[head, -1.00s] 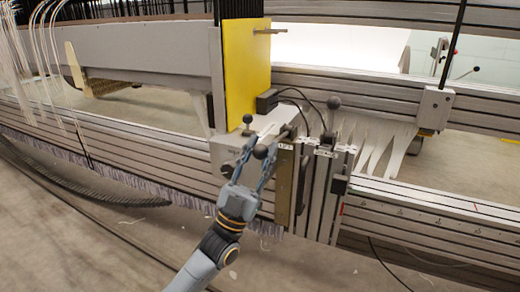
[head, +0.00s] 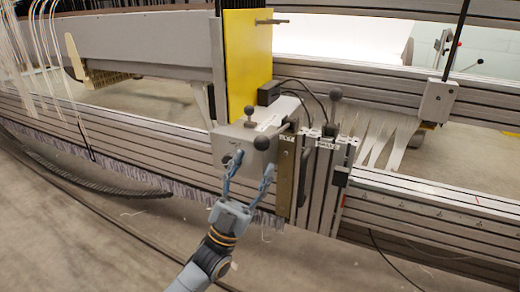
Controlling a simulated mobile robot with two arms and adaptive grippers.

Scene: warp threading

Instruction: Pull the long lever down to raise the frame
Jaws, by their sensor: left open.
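A metal control box (head: 236,140) stands at the foot of the yellow panel. A lever with a large dark ball knob (head: 261,142) projects from its right side; its rod runs up and to the right. A smaller knob (head: 249,112) stands on top of the box. Another ball-topped lever (head: 335,93) stands upright on the slotted posts to the right. I cannot tell for sure which is the long lever. My left gripper (head: 248,166) is open and empty, its fingertips just below the large knob, in front of the box. My right gripper is not in view.
The yellow panel (head: 246,62) rises behind the box. Upright slotted posts (head: 318,187) with labels stand right beside the lever. Long grooved rails (head: 440,207) run across the view. A dark cable chain (head: 85,178) lies at the left. Floor in front is mostly clear.

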